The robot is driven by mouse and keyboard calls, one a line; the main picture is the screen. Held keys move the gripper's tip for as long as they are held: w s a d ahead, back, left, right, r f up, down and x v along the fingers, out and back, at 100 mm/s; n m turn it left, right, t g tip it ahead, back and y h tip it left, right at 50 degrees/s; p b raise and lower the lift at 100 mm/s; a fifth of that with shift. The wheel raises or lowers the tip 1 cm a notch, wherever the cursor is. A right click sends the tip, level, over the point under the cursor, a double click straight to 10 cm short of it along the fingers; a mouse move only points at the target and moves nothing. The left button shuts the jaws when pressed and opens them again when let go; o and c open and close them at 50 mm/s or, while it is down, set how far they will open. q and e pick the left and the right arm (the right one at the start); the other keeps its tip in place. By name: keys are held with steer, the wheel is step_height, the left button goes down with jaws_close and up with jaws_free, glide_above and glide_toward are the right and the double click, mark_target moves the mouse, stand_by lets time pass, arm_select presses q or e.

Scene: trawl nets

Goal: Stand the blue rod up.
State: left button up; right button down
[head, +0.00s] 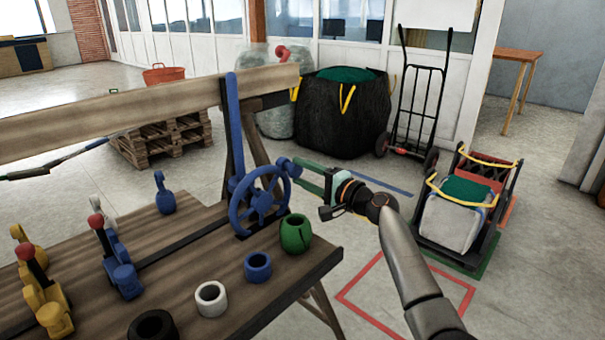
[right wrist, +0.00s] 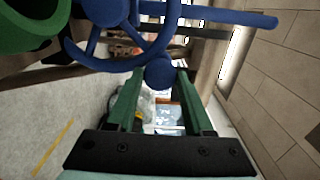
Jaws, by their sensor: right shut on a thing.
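The blue rod (head: 234,125) rises from the work table beside a blue handwheel (head: 262,197). In the head view it stands close to upright, its top leaning very slightly left. In the right wrist view the rod (right wrist: 215,15) crosses the top. My right gripper (head: 296,167) is shut on the round blue knob (head: 283,164) on the wheel's rim. The knob (right wrist: 159,72) sits between the green fingers in the right wrist view. My left gripper does not show.
The table (head: 215,320) carries a green ring (head: 295,233), a blue ring (head: 257,266), a white ring (head: 211,299), a black ring and red-knobbed levers. A wooden beam (head: 130,118) runs behind the rod. A loaded cart (head: 460,215) stands on the floor at right.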

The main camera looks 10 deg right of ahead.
steer(key=shift+c, duration=1.4)
jaws_free()
steer(key=shift+s+d, duration=0.45)
steer(key=shift+s, duration=0.05)
steer(key=p+v, duration=0.2)
steer(key=v, duration=0.9)
steer(key=shift+s+f, duration=0.1)
